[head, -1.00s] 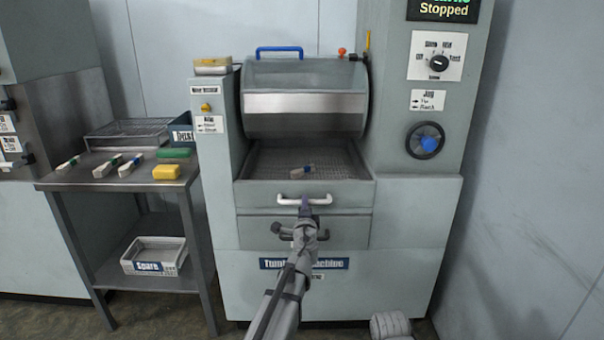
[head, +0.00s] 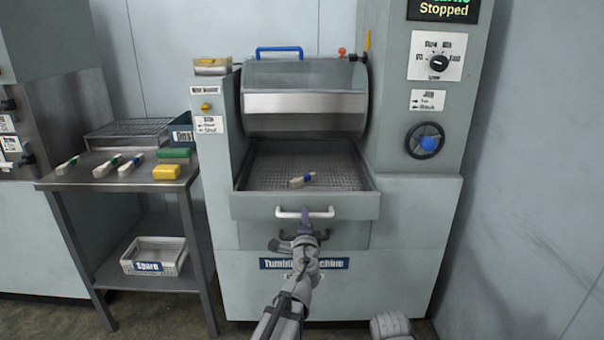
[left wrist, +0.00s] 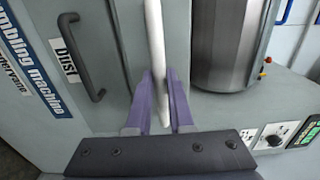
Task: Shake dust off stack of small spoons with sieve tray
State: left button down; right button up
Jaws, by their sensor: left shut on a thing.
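The sieve tray (head: 350,202) is a grey drawer with a mesh floor, partly pulled out of the tumbling machine. A small bundle of spoons with a blue band (head: 302,180) lies on its mesh. My left gripper (head: 305,222) is at the tray's white bar handle (head: 320,212). In the left wrist view my purple fingers (left wrist: 161,100) are shut around this white handle (left wrist: 156,50). My right gripper does not show; only a rounded grey part of my body shows at the bottom.
A dark handle (left wrist: 82,58) marked Dust is on the drawer below. The machine's drum (head: 305,105) has a blue handle; its display reads Stopped. A side table (head: 110,180) at left bears several banded bundles, a yellow block (head: 166,172), a green block (head: 173,153) and a wire rack (head: 128,133).

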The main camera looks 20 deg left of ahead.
aim_at(305, 204)
pick_arm(q)
jog(key=x, duration=0.7)
jog(key=shift+w+a, duration=0.1)
jog(key=shift+w, duration=0.25)
jog(key=shift+s, duration=0.1)
jog(key=c, duration=0.6)
grip_release()
jog(key=shift+o, duration=0.2)
jog(key=v, duration=0.7)
jog(key=shift+s, duration=0.1)
